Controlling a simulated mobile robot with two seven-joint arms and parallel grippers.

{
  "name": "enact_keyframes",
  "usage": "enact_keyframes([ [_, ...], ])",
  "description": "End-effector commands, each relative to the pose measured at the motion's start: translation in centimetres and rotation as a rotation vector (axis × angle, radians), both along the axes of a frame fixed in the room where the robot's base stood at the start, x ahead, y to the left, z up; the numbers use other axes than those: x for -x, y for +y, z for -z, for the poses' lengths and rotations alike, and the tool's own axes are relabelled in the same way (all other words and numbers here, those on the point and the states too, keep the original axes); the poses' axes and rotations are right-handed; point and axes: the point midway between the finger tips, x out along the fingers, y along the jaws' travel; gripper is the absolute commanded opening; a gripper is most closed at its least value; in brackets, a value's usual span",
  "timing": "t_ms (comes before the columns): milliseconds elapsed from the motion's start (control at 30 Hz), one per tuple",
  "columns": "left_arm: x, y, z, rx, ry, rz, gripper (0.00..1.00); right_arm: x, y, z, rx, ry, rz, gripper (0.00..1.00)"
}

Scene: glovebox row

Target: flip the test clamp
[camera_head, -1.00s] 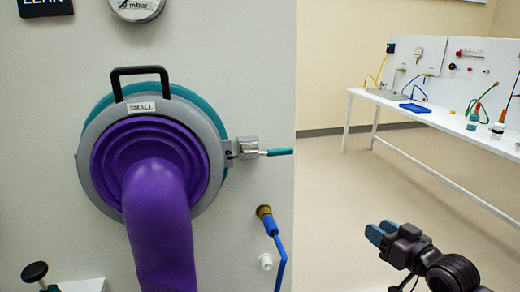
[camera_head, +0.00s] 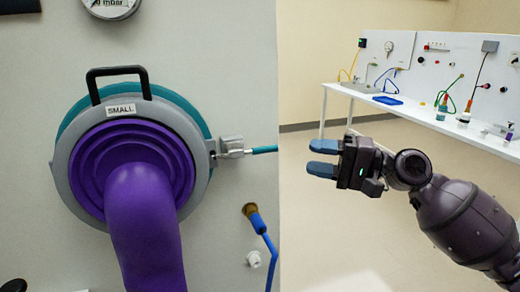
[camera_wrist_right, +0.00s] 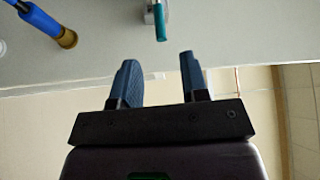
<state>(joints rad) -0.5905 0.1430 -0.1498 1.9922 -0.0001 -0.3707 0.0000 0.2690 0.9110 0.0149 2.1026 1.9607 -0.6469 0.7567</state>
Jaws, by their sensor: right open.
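The test clamp (camera_head: 230,147) is a grey metal latch with a teal handle (camera_head: 264,150) at the right edge of the round glove port. In the right wrist view the teal handle (camera_wrist_right: 160,24) shows beyond the gap between the open fingers (camera_wrist_right: 158,80). My left gripper is not in view.
A purple glove (camera_head: 148,215) hangs from the grey port ring labelled SMALL. A blue hose on a brass fitting (camera_head: 250,210) and a white nozzle (camera_head: 253,259) sit below the clamp. A white bench (camera_head: 410,117) with lab items stands far back right.

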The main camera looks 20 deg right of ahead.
Motion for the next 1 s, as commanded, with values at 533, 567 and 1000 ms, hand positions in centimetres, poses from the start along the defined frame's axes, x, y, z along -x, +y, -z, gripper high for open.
enact_keyframes([
  [533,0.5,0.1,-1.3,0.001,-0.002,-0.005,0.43,-3.6,5.8,-0.6,-0.003,0.003,0.001,0.41],
  [567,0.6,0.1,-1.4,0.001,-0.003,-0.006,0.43,-3.8,6.3,-0.6,-0.004,0.004,0.001,0.41],
  [1000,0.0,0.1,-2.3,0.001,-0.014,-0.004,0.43,-5.6,9.2,-0.5,-0.002,0.006,0.002,0.41],
])
